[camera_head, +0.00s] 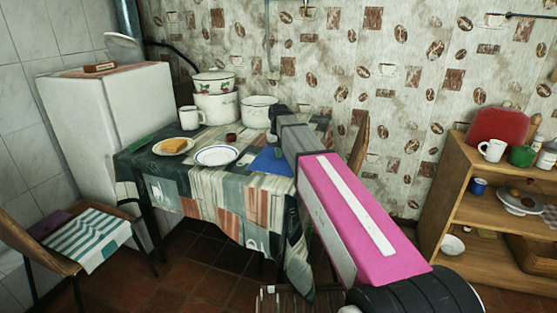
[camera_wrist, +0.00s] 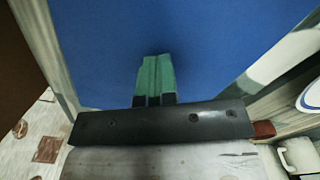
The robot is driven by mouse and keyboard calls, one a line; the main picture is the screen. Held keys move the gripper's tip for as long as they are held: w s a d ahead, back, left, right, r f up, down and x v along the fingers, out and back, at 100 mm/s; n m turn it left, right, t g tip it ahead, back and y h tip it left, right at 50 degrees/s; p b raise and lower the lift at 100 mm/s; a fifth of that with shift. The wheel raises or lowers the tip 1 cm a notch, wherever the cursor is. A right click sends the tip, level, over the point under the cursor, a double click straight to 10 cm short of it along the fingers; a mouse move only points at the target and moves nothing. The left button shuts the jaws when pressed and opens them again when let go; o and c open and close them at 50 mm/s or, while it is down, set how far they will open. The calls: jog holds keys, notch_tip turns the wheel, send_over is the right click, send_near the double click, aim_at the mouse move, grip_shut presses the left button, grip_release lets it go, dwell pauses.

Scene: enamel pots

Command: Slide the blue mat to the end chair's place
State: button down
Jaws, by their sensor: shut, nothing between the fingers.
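The blue mat (camera_head: 270,163) lies flat on the patterned tablecloth, near the right end of the table, to the right of a white plate with a blue rim (camera_head: 218,156). My arm hides part of it in the head view. In the wrist view the blue mat (camera_wrist: 100,45) fills most of the upper picture. My gripper (camera_wrist: 155,62) has its green fingers shut together over the mat, empty; whether they touch it I cannot tell. One chair (camera_head: 78,240) with a striped cloth stands at the table's left end. Another chair (camera_head: 360,148) shows behind my arm at the right.
A plate with bread (camera_head: 173,146), a white mug (camera_head: 191,118), enamel pots (camera_head: 216,106) and a small red-brown item (camera_head: 231,137) stand on the table (camera_head: 190,190). A wooden shelf (camera_head: 470,195) is at the right.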

jog(key=shift+w+d+f, duration=0.1)
jog(key=shift+w+d, duration=0.2)
jog(key=shift+w, duration=0.5)
jog(key=shift+w+d, duration=0.35)
jog(key=shift+w, duration=0.45)
jog(key=shift+w+d+f, duration=0.1)
jog(key=shift+w+d, duration=0.2)
jog(key=shift+w, duration=0.5)
jog(key=shift+w+d+r, duration=0.1)
jog(key=shift+w+d, duration=0.25)
jog(key=shift+w, duration=0.5)
jog(key=shift+w+d, duration=0.35)
jog(key=shift+w, duration=0.45)
jog(key=shift+r, duration=0.1)
jog(key=shift+r, duration=3.5)
jog(key=shift+s, duration=0.15)
